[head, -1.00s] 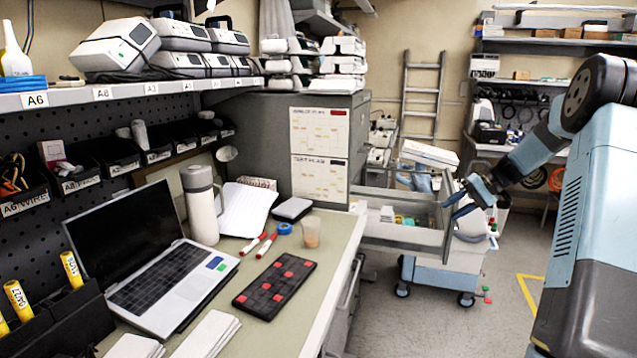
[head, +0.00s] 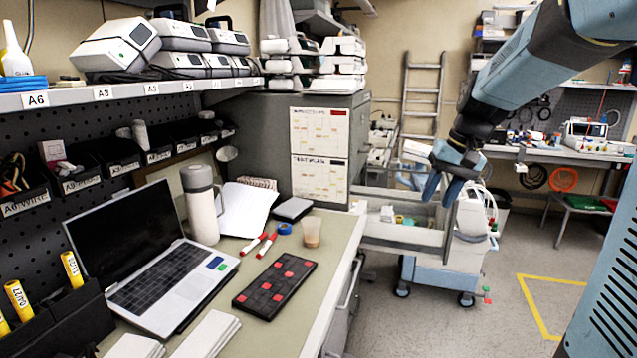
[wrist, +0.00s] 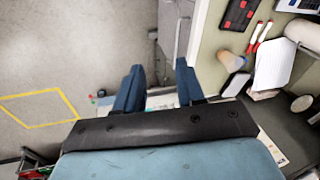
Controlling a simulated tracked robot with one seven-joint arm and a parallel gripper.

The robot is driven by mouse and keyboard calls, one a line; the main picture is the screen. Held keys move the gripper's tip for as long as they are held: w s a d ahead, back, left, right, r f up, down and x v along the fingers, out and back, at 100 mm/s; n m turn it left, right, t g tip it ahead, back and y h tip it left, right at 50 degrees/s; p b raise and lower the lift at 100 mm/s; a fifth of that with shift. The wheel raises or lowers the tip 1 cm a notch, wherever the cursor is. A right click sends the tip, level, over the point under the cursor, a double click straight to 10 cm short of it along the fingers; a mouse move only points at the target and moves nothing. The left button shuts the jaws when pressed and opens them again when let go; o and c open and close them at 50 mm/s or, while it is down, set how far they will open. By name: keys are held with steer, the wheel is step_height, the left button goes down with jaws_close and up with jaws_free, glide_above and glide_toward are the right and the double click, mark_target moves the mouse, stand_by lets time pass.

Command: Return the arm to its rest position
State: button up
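My gripper (head: 440,196) hangs from the raised arm in front of the open drawer (head: 405,238) of the grey cabinet (head: 262,115), fingers pointing down. In the wrist view, its two blue fingers (wrist: 159,68) are spread apart, with nothing held between them. The gripper overlaps the drawer's far side in the head view; I cannot tell how far above it is. Several small coloured items lie inside the drawer.
The workbench (head: 330,260) at left holds a laptop (head: 150,265), a flask (head: 200,205), a cup (head: 311,232) and a black pad with red squares (head: 275,285). A wheeled cart (head: 440,275) stands behind the drawer. Floor (head: 480,325) at lower right is clear.

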steer(key=s+a+n+t+h, duration=0.1)
steer(key=s+a+t+h, duration=0.1)
steer(key=s, duration=1.8)
steer(key=shift+s+t+h, duration=0.15)
steer(key=shift+t+h, duration=0.15)
steer(key=shift+t, duration=0.6)
steer(key=shift+a+f, duration=0.1)
